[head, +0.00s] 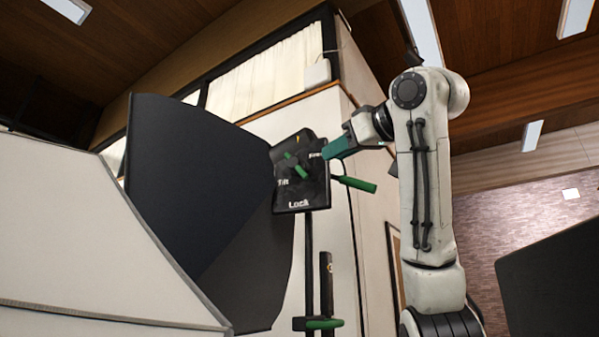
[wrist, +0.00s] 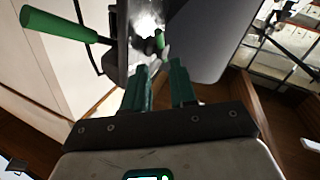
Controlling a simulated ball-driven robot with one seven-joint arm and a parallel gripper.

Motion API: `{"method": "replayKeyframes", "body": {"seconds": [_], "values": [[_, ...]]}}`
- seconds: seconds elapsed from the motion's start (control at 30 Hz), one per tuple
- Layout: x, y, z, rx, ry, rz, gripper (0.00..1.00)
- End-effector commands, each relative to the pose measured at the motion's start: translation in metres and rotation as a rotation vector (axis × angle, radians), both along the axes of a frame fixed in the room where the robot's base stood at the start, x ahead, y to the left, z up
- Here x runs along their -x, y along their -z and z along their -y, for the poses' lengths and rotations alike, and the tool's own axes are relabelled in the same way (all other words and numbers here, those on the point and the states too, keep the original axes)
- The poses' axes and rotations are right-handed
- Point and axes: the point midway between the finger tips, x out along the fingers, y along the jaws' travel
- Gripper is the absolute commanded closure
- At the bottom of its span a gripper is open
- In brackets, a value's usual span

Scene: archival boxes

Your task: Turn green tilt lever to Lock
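A black panel (head: 290,200) on a post carries white lettering, with "Tilt" at its left and "Lock" at its bottom; a third label at the upper right is hard to read beside my gripper. A short green lever (head: 296,165) sits slantwise at the panel's middle, its upper end towards the upper left. My gripper (head: 326,152) is at the panel's upper right edge. In the wrist view, my gripper (wrist: 160,66) has its two teal fingers apart with nothing held. The green lever (wrist: 160,40) shows just beyond the fingertips; I cannot tell whether they touch.
A longer green handle (head: 356,184) sticks out right of the panel, below my gripper; it is large in the wrist view (wrist: 58,26). Another green handle (head: 325,323) is lower on the post. A big dark curved sheet (head: 205,190) stands left of the panel.

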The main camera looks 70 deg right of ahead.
Motion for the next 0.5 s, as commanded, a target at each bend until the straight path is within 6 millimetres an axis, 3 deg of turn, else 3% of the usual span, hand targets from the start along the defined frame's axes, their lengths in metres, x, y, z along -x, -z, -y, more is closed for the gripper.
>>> {"method": "replayKeyframes", "body": {"seconds": [0.5], "values": [[-0.071, -0.001, 0.047, -0.004, -0.001, -0.002, 0.74]]}}
